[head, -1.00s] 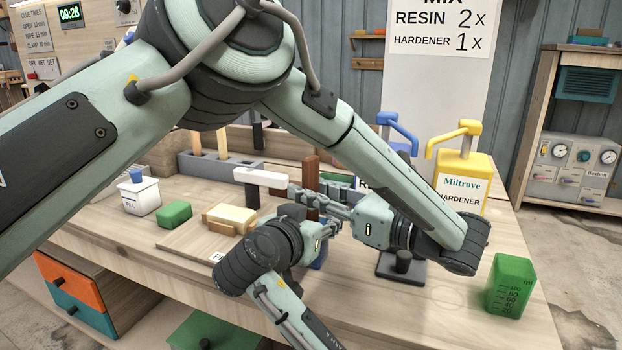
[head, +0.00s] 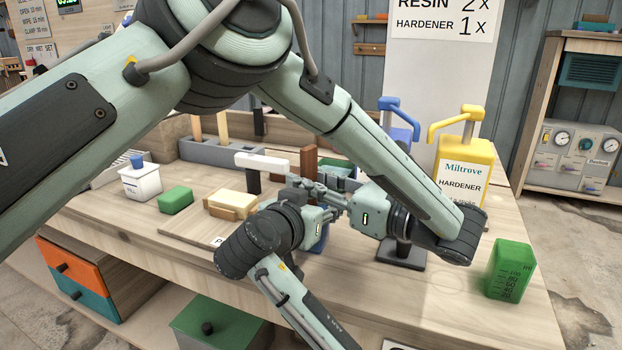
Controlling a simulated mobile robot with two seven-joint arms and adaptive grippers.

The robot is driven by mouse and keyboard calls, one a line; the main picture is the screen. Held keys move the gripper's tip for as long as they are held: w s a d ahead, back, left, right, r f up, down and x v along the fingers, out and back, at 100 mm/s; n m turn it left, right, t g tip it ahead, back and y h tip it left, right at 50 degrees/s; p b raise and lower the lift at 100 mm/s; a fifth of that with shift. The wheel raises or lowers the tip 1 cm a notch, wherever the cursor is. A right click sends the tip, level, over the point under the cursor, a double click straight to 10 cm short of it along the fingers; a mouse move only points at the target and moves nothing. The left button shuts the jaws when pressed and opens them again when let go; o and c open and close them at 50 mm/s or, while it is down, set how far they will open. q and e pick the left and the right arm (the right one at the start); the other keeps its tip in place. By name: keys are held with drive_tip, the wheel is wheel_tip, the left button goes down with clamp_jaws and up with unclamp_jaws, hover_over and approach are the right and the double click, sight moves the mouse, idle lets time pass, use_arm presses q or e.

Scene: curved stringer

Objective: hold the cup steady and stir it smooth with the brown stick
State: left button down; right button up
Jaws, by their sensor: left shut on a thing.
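The brown stick (head: 309,162) stands nearly upright near the middle of the table, its lower part hidden behind my grippers. My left gripper (head: 300,186) reaches in from the right side of the picture and is shut on the stick. My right gripper (head: 326,212) comes up from below, close under the left one. Its fingers are mostly hidden, so I cannot tell whether they are closed. A blue thing (head: 322,241), possibly the cup, shows only as a small patch beside my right gripper. The inside of any cup is hidden.
A yellow hardener pump bottle (head: 464,172) and a blue pump bottle (head: 401,122) stand behind my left forearm. A green measuring beaker (head: 510,270) stands near the right edge. A green block (head: 175,198) and white tub (head: 140,182) lie left. The front right tabletop is mostly clear.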

use_arm(q)
drive_tip(key=shift+w+d, duration=0.1)
drive_tip(key=shift+d, duration=0.15)
idle(0.4)
idle(0.4)
